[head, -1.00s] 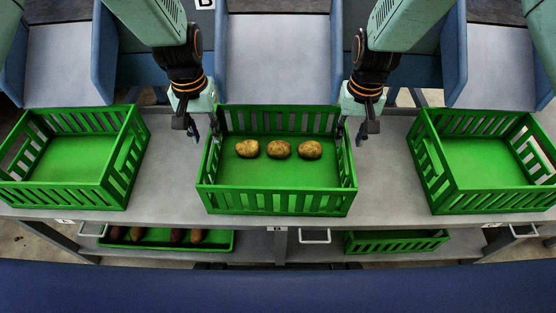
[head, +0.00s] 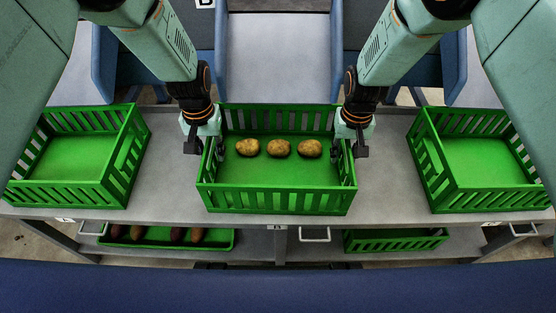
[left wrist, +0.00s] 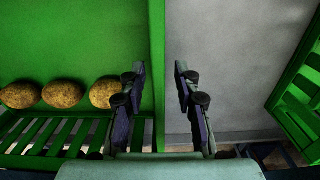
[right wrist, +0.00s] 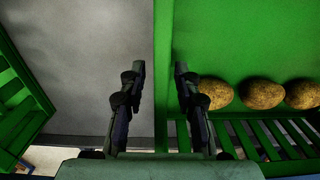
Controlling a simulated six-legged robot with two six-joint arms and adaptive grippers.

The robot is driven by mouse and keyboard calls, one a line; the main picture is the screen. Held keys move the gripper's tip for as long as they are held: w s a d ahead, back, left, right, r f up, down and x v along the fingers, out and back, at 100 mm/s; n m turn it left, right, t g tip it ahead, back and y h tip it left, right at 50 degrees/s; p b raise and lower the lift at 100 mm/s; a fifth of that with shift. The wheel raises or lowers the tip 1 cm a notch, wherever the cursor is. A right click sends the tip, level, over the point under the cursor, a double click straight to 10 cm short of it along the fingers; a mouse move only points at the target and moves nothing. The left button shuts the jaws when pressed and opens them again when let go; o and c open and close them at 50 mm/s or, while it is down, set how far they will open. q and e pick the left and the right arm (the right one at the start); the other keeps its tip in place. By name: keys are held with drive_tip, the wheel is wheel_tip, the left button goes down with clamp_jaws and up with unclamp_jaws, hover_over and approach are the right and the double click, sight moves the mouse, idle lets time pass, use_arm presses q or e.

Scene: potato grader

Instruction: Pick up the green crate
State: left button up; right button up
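The middle green crate (head: 278,200) stands upright on the grey table with three potatoes (head: 279,148) in a row inside. My left gripper (head: 206,148) is at its left side wall, and my right gripper (head: 348,150) is at its right side wall. In the left wrist view the open fingers (left wrist: 158,78) sit on either side of the crate wall (left wrist: 157,40). In the right wrist view the open fingers (right wrist: 160,78) likewise straddle the opposite wall (right wrist: 162,40). Neither gripper is seen closed on the wall. Contact cannot be told.
Empty green crates stand at the left (head: 70,195) and right (head: 490,200) on the grey table (head: 385,185), with bare table between. A chute (head: 278,60) with blue sides is behind the middle crate. Lower crates (head: 165,245) (head: 395,243) sit on the shelf below.

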use_arm(q)
drive_tip(key=c, duration=0.3)
use_arm(e)
drive_tip(key=c, duration=0.3)
use_arm(q)
clamp_jaws()
use_arm(e)
clamp_jaws()
drive_tip(key=shift+w, duration=0.1)
